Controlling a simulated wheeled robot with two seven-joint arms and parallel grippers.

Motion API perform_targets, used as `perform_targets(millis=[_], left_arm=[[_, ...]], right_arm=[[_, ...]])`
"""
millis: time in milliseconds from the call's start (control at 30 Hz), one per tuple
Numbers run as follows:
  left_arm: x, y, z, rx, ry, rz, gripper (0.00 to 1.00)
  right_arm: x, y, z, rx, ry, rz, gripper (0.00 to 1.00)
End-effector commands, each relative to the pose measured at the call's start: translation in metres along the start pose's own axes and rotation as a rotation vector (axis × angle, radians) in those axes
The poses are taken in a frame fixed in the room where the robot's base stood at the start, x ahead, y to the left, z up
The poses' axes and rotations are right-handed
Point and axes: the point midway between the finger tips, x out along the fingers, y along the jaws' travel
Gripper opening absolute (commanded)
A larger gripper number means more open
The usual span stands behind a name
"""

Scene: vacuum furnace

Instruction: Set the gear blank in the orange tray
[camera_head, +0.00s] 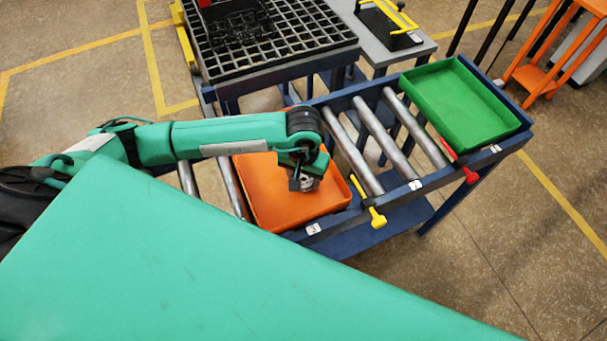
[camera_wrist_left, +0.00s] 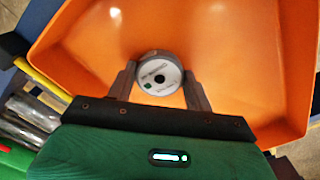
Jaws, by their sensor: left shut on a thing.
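The gear blank (camera_wrist_left: 159,76) is a round grey-white disc with a dark centre hole, a small green mark and printing on its face. My left gripper (camera_wrist_left: 160,84) is shut on it, with one finger on each side. In the head view the left gripper (camera_head: 303,184) is over the orange tray (camera_head: 263,193), and the blank (camera_head: 308,184) shows only in part below the wrist. The orange tray also fills most of the left wrist view (camera_wrist_left: 225,45). I cannot tell whether the blank touches the tray floor. My right gripper is not in view.
The orange tray sits on a blue-framed roller conveyor (camera_head: 352,152). A green tray (camera_head: 459,103) stands at its far right end. A yellow-handled stop (camera_head: 367,201) and a red-handled one (camera_head: 460,164) lie along the front rail. A black grid rack (camera_head: 270,45) stands behind.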

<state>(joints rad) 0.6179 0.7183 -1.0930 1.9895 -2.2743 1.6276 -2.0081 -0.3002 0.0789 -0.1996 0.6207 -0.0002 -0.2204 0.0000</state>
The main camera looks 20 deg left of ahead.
Motion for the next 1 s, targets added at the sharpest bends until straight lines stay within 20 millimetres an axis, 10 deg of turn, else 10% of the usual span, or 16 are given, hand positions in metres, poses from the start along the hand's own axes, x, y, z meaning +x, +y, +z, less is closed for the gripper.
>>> perform_targets(millis=[167,200,300,733,1000], left_arm=[[0.003,0.0,-0.001,0.0,0.002,0.0,0.17],[0.003,0.0,0.0,0.0,0.001,0.0,0.54],[0.002,0.0,0.0,0.0,0.0,0.0,0.74],[-0.004,0.0,0.0,0.0,0.001,0.0,0.74],[-0.057,0.0,-0.002,0.002,0.007,0.002,0.74]], right_arm=[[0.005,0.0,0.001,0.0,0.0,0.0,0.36],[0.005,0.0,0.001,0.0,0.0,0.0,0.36],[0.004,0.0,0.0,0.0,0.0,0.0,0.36],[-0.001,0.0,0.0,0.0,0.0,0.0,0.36],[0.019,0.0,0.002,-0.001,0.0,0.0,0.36]])
